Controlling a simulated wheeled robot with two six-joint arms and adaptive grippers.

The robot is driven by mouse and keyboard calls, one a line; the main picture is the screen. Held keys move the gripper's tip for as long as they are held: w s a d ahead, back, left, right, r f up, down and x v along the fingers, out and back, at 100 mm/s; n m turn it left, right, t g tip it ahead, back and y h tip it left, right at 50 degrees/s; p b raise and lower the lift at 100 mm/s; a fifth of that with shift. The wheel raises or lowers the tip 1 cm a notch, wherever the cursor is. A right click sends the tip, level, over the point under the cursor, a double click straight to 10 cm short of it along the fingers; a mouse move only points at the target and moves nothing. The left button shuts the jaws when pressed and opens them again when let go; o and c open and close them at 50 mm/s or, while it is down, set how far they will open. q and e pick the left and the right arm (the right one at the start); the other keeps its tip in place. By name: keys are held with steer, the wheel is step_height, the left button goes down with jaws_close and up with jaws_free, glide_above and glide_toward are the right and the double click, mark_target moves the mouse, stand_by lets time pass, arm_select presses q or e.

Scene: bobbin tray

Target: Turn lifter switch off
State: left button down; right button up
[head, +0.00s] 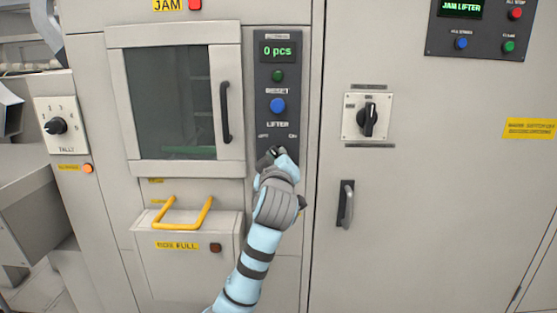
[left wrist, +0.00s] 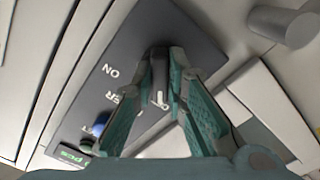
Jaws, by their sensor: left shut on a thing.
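The lifter switch (left wrist: 158,92) is a dark rotary knob with a white mark, low on the dark control panel (head: 265,85). The panel has the word LIFTER above the knob, with OFF at left and ON at right in the head view. My left gripper (head: 275,155) is at the knob and covers most of it there. In the left wrist view its teal fingers are closed on the knob from both sides. The white mark seems to point toward the partly hidden OFF label. My right gripper is not in view.
Above the switch are a blue reset button (head: 278,106), a green lamp (head: 278,76) and a display reading 0 pcs (head: 277,50). A windowed door with a dark handle (head: 225,112) is left. Another rotary switch (head: 368,118) and a door handle (head: 346,203) are right.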

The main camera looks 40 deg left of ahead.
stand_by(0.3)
arm_select(q)
steer(key=c, duration=1.6)
jaws_free()
steer(key=v, duration=1.2)
steer(key=shift+w, duration=0.1)
